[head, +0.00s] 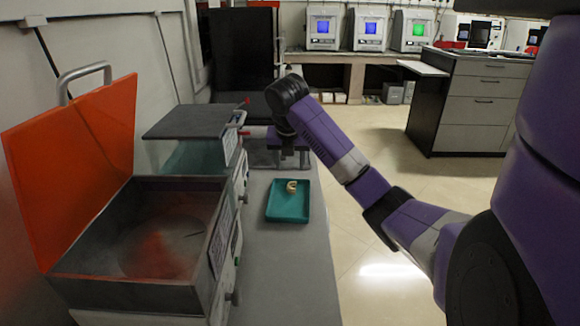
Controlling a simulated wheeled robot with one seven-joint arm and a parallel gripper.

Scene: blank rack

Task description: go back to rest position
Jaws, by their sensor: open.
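My gripper (289,158) hangs from the end of my purple arm, pointing down above the far part of the grey bench. Its fingers are apart, with nothing visible between them. It is beyond the teal tray (287,214) in the picture. A small cream-coloured piece (291,186) lies in the tray, near its far side and clear of my gripper.
An open-topped box machine (150,292) with a raised orange lid (75,165) stands at left. Behind it is a machine with a dark flat lid (190,121). Open floor (385,180) lies right of the bench, before a drawer cabinet (478,105).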

